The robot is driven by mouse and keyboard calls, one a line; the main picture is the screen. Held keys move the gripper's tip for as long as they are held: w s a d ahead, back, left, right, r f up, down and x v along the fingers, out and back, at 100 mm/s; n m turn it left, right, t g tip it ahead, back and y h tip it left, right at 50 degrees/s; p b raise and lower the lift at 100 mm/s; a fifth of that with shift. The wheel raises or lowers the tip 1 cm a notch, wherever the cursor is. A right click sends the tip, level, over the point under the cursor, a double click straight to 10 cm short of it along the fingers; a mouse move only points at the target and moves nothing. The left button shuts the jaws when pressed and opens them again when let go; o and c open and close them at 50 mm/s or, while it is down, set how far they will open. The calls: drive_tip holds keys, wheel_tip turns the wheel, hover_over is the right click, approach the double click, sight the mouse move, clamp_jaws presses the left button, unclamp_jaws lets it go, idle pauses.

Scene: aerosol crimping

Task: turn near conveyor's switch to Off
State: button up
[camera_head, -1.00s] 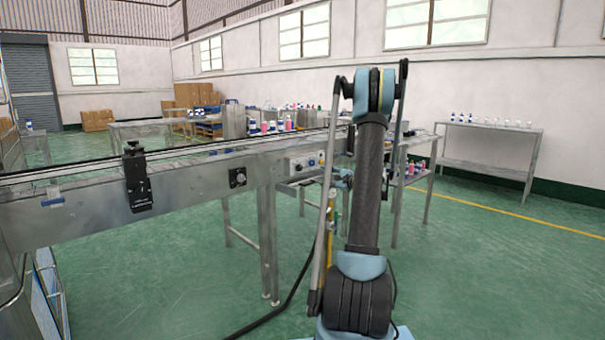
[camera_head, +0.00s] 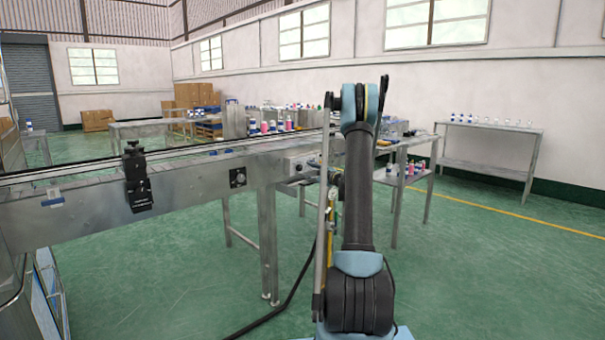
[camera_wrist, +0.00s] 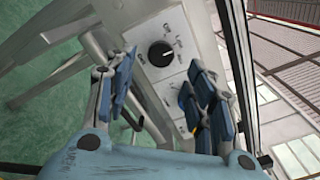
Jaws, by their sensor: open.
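In the wrist view a round black rotary switch (camera_wrist: 161,54) sits on a pale panel with small lettering around it. The lettering is too small to read, so its setting cannot be told. My gripper (camera_wrist: 163,82) is open and empty, its blue fingers apart below the switch and not touching it. In the head view the near conveyor (camera_head: 190,195) runs along the left, with a black switch (camera_head: 238,178) on its side. A control panel (camera_head: 301,166) sits farther right, partly behind my arm. My gripper is not clearly visible there.
A black sensor bracket (camera_head: 137,178) hangs on the conveyor side. Metal legs (camera_head: 268,245) and a black cable (camera_head: 280,315) stand out on the green floor. A table with bottles (camera_head: 490,130) is at the right.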

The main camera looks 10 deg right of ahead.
sight(300, 169)
drive_tip(key=shift+x, duration=2.8)
drive_tip(key=c, duration=1.1)
